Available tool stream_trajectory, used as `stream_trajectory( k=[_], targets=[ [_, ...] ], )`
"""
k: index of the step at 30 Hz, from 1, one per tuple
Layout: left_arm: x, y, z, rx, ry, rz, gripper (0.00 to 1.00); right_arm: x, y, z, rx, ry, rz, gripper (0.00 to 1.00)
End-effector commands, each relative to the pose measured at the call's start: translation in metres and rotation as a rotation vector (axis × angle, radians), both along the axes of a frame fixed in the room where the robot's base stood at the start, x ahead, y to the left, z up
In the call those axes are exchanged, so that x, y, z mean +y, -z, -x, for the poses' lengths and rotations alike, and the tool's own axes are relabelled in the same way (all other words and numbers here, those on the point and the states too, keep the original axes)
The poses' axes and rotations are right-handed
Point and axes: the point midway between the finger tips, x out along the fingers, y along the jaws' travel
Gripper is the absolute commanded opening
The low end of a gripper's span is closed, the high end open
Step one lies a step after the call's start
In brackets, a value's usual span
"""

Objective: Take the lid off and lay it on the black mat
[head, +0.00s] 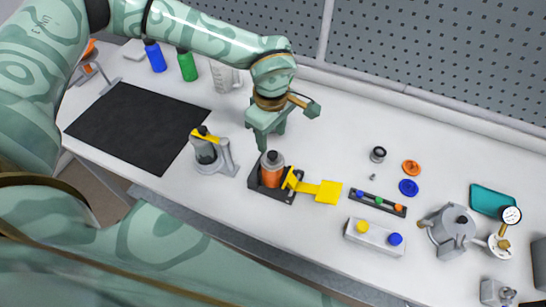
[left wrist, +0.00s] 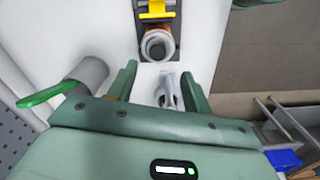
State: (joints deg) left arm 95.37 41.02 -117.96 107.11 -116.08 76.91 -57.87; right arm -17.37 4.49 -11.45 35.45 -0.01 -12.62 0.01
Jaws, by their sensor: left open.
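An orange canister with a grey lid (head: 272,158) stands upright in a dark holder, with a yellow clamp (head: 320,190) at its right. The lid's round top also shows in the left wrist view (left wrist: 158,45), ahead of the fingers. My left gripper (head: 266,138) points down, just behind and above the canister. It also shows in the left wrist view (left wrist: 161,82), with fingers apart and nothing held. The black mat (head: 135,125) lies bare on the left of the bench. My right gripper is out of view.
A grey stand with a yellow top (head: 207,150) stands between mat and canister. A clear jug (head: 224,76) and blue and green bottles are behind. A silver pot (head: 450,228), gauge (head: 511,215) and small coloured parts are at right.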

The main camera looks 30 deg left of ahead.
Motion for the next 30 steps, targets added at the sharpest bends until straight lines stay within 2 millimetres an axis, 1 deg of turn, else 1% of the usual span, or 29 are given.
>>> stream_trajectory(
  k=[1, 8, 12, 15, 18, 23, 24, 26, 27, 28, 29, 30],
  targets=[
    [0.0, 0.008, 0.0, 0.002, -0.001, -0.001, 0.5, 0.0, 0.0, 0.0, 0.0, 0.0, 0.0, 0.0],
    [0.0, 0.027, -0.002, 0.0, -0.001, 0.001, 0.5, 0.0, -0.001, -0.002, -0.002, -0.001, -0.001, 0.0],
    [0.0, 0.052, -0.004, 0.003, -0.001, -0.001, 0.5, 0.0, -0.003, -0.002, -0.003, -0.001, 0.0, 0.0],
    [-0.001, 0.064, -0.004, 0.001, -0.001, 0.001, 0.5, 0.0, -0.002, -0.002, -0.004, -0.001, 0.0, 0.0],
    [-0.001, 0.069, -0.005, -0.002, 0.0, 0.001, 0.5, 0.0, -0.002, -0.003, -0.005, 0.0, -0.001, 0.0],
    [-0.001, 0.069, -0.005, -0.002, 0.0, 0.001, 0.5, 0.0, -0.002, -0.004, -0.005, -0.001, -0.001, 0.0],
    [-0.001, 0.069, -0.005, -0.002, 0.0, 0.001, 0.44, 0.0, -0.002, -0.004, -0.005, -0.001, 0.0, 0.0],
    [-0.001, 0.069, -0.005, -0.002, 0.0, 0.001, 0.28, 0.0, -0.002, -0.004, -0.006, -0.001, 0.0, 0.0],
    [-0.001, 0.068, -0.005, -0.002, 0.0, 0.002, 0.17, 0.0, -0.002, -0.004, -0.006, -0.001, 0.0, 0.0],
    [-0.001, 0.068, -0.005, -0.002, 0.0, 0.001, 0.08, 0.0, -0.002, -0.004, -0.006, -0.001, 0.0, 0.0],
    [-0.001, 0.068, -0.005, -0.001, 0.0, 0.002, 0.03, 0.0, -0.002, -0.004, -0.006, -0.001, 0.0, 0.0],
    [-0.001, 0.068, -0.005, -0.002, -0.001, 0.001, 0.02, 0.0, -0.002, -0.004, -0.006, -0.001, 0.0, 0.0]
  ],
)
